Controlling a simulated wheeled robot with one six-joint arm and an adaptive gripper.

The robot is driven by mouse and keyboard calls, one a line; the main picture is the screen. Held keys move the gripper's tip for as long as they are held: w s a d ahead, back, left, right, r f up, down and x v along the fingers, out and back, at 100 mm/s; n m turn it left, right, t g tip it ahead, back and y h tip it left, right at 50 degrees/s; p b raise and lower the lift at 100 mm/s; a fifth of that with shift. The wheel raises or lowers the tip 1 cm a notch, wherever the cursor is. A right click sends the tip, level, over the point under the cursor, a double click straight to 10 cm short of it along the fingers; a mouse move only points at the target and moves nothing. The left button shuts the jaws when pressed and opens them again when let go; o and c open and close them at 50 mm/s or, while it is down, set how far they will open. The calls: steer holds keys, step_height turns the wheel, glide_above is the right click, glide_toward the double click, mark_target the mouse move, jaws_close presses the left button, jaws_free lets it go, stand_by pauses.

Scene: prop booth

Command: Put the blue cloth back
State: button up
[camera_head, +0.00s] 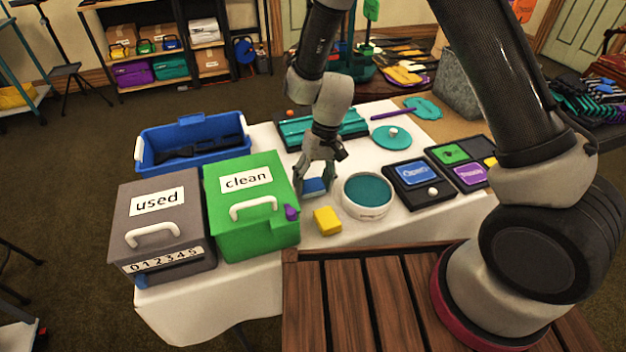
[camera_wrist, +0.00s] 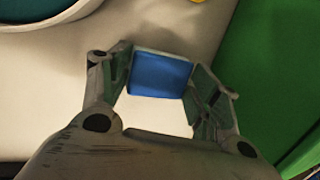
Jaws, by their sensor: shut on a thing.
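A small folded blue cloth (camera_head: 315,187) is between the fingers of my gripper (camera_head: 314,177), just right of the green box labelled "clean" (camera_head: 268,186). In the wrist view the blue cloth (camera_wrist: 160,76) spans the gap between both fingers of my gripper (camera_wrist: 162,70), which are shut on it. The cloth is over the white table (camera_head: 250,318); I cannot tell whether it touches the tabletop. The grey box labelled "used" (camera_head: 130,221) stands left of the green box. Both lids look closed.
A round white bowl with a teal inside (camera_head: 367,211) is close on the gripper's right. A yellow block (camera_head: 327,221) lies in front. A blue crate (camera_head: 147,141) and a teal tray (camera_head: 293,131) are behind. Dark trays (camera_head: 432,197) lie to the right.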

steer(key=o, duration=1.3)
steer(key=shift+o, duration=0.2)
steer(key=w+d+r+t, duration=0.1)
steer(key=d+r, duration=0.4)
steer(key=r, duration=0.6)
steer(key=w+d+r+t, duration=0.1)
steer(key=d+r, duration=0.5)
steer(key=r, duration=0.4)
steer(key=s+d+r+m+t+h, duration=0.1)
steer(key=s+d+r+t, duration=0.1)
steer(key=s+d+r, duration=0.4)
steer(key=s+d+r+m+t+h, duration=0.1)
steer(key=s+d+r+m+t, duration=0.1)
steer(key=s+d+r, duration=0.5)
steer(key=s+d, duration=0.5)
steer(key=d, duration=0.3)
steer(key=shift+s+d+r, duration=0.15)
steer(key=shift+s+d, duration=0.15)
steer(key=shift+s, duration=0.1)
